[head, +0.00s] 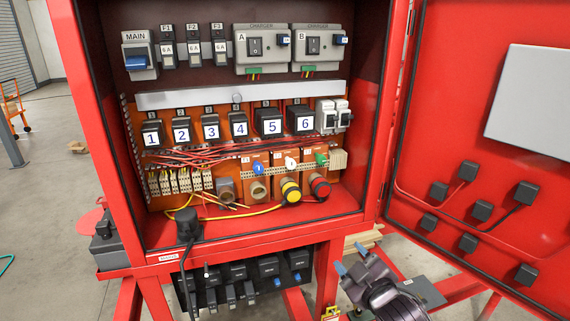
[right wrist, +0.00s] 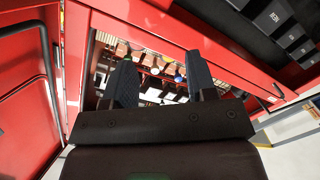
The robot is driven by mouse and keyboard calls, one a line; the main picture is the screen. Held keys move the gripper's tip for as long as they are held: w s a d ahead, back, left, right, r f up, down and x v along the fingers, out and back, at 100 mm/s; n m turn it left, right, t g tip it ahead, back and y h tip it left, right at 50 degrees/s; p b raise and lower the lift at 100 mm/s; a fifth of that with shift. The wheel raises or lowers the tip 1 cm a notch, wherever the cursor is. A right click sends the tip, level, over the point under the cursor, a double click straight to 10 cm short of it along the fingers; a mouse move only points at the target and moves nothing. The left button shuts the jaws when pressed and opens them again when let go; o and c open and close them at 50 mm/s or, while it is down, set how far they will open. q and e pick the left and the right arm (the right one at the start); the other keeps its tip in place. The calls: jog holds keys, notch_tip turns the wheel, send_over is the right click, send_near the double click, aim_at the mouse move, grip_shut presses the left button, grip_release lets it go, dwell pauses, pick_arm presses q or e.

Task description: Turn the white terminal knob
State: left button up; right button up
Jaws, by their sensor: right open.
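The white terminal knob (head: 291,163) is a small white knob on an orange terminal block inside the open red cabinet. It stands between a blue knob (head: 258,168) and a green knob (head: 321,159). My right gripper (head: 351,258) is below and to the right of it, outside the cabinet in front of the lower frame. Its blue-tipped fingers are apart and empty. My left gripper is not in view.
The open red door (head: 440,130) stands to the right, with black boxes on it. Red wires run above the blocks. The cabinet's front sill (head: 250,235) lies between my gripper and the knobs.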

aim_at(292, 166)
jog(key=w+a+r+n+y, duration=0.1)
jog(key=w+a+r+n, duration=0.2)
jog(key=a+r+n, duration=0.35)
jog(key=w+a+r+n+y, duration=0.1)
jog(key=w+a+r+n, duration=0.25)
jog(key=r+n, duration=0.65)
jog(key=shift+w+a+f+n+t+h+p, duration=0.25)
jog(key=shift+w+a+n, duration=0.35)
jog(key=shift+w+n, duration=1.15)
jog(key=shift+w+a+f+n+t+h+p, duration=0.15)
jog(key=shift+w+a+f+n+h, duration=0.3)
jog(key=shift+w+n, duration=1.25)
jog(key=shift+w+a+f+n+t+h+p, duration=0.15)
jog(key=shift+w+a+f+n, duration=0.45)
jog(key=shift+w+n, duration=1.15)
jog(key=shift+w+a+r, duration=0.1)
jog(key=shift+w+r, duration=0.05)
jog(key=shift+r, duration=0.05)
jog(key=shift+c, duration=0.3)
jog(key=c, duration=0.9)
jog(key=shift+m, duration=0.25)
